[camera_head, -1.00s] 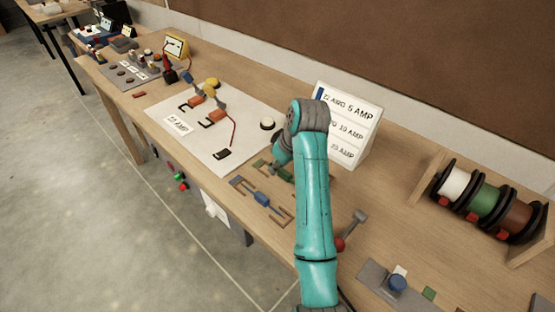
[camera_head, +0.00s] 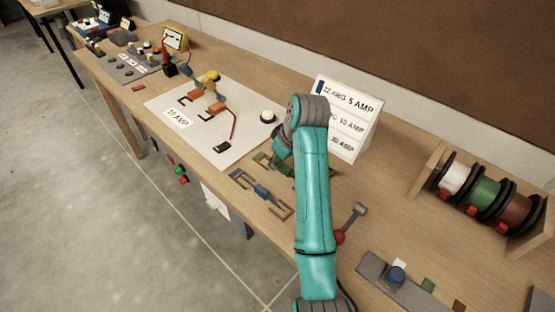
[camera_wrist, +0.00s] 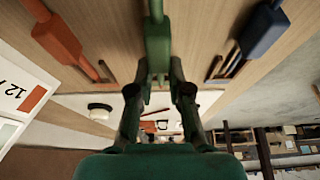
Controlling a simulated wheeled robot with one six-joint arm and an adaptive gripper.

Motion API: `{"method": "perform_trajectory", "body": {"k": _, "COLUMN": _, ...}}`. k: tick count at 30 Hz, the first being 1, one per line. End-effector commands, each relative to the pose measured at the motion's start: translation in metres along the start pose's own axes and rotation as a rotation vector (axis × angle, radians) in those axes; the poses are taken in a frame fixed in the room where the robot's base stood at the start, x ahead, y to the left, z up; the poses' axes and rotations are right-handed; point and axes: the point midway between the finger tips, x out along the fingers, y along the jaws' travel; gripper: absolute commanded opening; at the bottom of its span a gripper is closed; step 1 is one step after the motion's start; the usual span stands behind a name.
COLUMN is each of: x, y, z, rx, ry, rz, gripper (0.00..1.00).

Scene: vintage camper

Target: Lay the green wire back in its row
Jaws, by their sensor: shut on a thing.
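The green wire (camera_wrist: 157,42) shows in the wrist view as a thick green body between my fingers, above the wooden bench. My gripper (camera_wrist: 158,72) is shut on it. In the head view, part of the green wire (camera_head: 272,163) shows just left of my arm, beside the blue wire (camera_head: 262,191). My arm hides the rest, and I cannot tell whether the wire touches the bench. In the wrist view, an orange wire (camera_wrist: 56,38) lies left of the green one and the blue wire (camera_wrist: 265,30) lies right of it.
A white sheet (camera_head: 180,112) with wired parts lies left of my arm. A wire-gauge sign (camera_head: 350,125) stands close behind it. A red-knobbed lever (camera_head: 352,222) and a spool rack (camera_head: 432,170) are to the right. The bench's front edge is near.

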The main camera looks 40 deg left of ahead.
Motion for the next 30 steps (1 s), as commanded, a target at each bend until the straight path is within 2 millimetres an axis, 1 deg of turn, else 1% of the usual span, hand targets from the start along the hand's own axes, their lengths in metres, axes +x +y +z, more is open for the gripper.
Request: {"method": "perform_trajectory", "body": {"k": 30, "x": 0.010, "y": 0.000, "z": 0.004, "rx": 0.000, "ry": 0.000, "rz": 0.000, "gripper": 0.00}}
